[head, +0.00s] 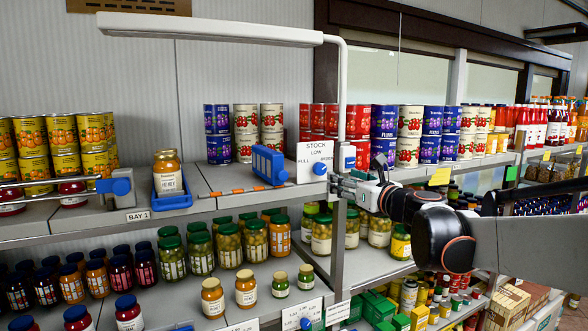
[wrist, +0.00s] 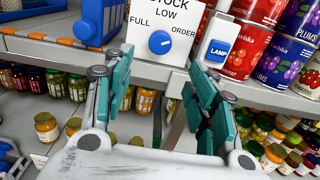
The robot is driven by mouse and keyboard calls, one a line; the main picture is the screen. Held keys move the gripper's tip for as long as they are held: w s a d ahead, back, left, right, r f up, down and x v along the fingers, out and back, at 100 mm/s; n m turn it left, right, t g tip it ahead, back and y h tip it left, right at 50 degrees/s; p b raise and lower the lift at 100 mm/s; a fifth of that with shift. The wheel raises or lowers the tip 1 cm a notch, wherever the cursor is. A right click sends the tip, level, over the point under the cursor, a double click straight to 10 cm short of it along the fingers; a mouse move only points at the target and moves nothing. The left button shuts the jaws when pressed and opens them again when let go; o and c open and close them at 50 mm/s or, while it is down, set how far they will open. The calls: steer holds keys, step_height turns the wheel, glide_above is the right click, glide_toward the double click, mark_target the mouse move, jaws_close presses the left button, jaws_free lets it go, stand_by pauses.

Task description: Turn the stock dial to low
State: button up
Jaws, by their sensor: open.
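The stock dial is a round blue knob (wrist: 160,42) on a white panel (wrist: 143,50) marked STOCK, with FULL at left, LOW at top and ORDER at right. A small pale mark shows on the knob, but its direction is too small to read surely. In the head view the knob (head: 320,168) sits on the shelf edge, just left of my gripper (head: 347,184). In the wrist view my gripper (wrist: 158,78) is open and empty, its two teal-padded fingers spread below the dial. The fingers appear apart from the knob.
A blue LAMP switch (wrist: 218,50) is close right of the panel. A lamp post (head: 342,100) rises beside the dial. Cans (head: 409,122) stand behind; jars fill the shelf below.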

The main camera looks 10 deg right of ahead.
mark_target(321, 170)
steer(key=p+x, duration=0.2)
steer(key=x, duration=0.9)
steer(key=shift+s, duration=0.1)
steer(key=shift+c, duration=0.4)
steer(key=c, duration=1)
